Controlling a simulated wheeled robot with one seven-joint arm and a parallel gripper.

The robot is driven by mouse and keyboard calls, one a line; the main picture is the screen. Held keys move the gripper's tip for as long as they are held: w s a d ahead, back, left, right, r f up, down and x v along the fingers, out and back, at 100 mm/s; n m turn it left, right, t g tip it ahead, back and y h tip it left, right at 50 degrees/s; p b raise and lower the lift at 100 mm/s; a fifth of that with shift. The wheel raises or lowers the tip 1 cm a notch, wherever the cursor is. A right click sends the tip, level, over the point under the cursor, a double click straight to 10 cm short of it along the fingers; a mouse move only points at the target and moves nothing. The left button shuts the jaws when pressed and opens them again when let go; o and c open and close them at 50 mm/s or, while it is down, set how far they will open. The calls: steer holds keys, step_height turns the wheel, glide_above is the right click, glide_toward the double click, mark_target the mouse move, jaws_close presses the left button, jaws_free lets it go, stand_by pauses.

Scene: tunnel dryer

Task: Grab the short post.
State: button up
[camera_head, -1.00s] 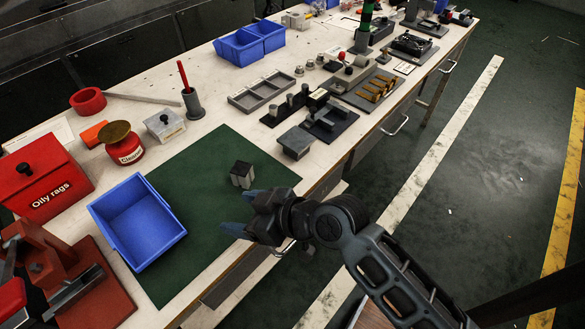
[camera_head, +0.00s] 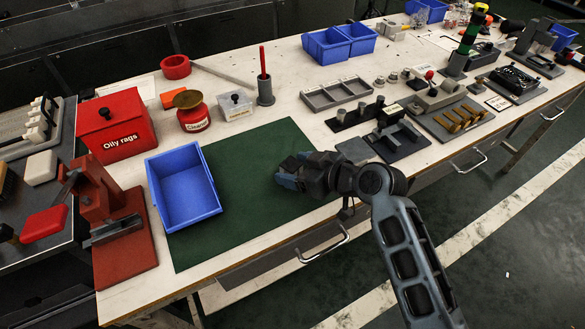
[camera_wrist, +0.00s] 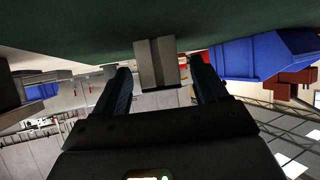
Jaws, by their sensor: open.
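The short post (camera_wrist: 153,62) is a small grey block with a dark top end. In the wrist view, where the scene appears upside down, it stands on the green mat (camera_wrist: 75,45) between my two dark fingers. My gripper (camera_wrist: 160,66) is open, with a visible gap between the post and each finger. In the head view my gripper (camera_head: 284,176) is low over the green mat (camera_head: 250,150), right of the blue bin (camera_head: 200,217), and it hides the post.
The empty blue bin is left of my gripper. Black fixtures (camera_head: 395,140) with pegs stand to the right. The mat's front part is clear.

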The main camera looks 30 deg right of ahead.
steer(key=shift+x, duration=0.9)
